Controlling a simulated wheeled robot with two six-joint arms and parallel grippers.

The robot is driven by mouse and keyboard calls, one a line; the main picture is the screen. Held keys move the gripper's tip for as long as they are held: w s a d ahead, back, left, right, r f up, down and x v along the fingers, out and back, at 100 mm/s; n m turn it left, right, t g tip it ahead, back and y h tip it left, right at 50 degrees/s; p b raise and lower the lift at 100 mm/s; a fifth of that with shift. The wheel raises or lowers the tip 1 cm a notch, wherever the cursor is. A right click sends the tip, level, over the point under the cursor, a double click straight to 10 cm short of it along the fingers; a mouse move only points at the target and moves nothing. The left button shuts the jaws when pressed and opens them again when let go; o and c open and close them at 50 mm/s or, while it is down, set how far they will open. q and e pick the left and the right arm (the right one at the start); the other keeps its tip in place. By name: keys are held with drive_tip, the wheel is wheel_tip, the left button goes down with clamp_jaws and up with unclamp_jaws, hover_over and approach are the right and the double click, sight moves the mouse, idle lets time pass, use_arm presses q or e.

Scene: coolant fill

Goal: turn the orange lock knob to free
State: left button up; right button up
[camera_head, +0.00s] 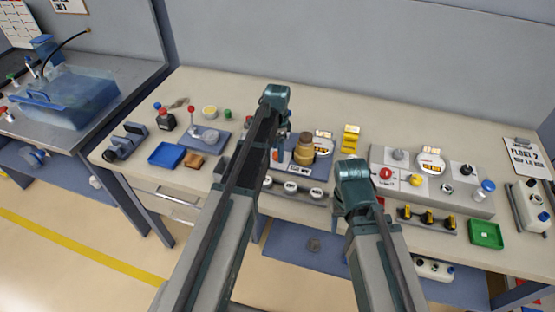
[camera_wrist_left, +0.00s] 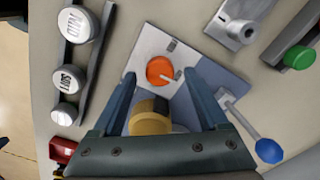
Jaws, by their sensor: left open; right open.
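The orange lock knob (camera_wrist_left: 160,70) is a round disc with a pale pointer toward the lower right, on a grey plate (camera_wrist_left: 150,45) in the left wrist view. My left gripper (camera_wrist_left: 160,77) is open, with one dark finger on each side of the knob in that view. I cannot tell whether the fingertips are level with the knob or above it. In the head view my left gripper (camera_head: 283,138) hangs over the middle of the bench. My right gripper (camera_head: 352,178) is open at the bench's front, its fingertips mostly hidden by the wrist.
A brass-coloured cylinder (camera_head: 305,152) stands close beside my left gripper. A lever with a blue ball (camera_wrist_left: 268,150) and a green knob (camera_wrist_left: 299,57) lie to the right in the wrist view. A switch panel (camera_head: 430,180) stands at right.

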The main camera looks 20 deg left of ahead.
use_arm(q)
drive_tip(key=shift+f+b, duration=0.35)
drive_tip(key=shift+f, duration=0.45)
clamp_jaws()
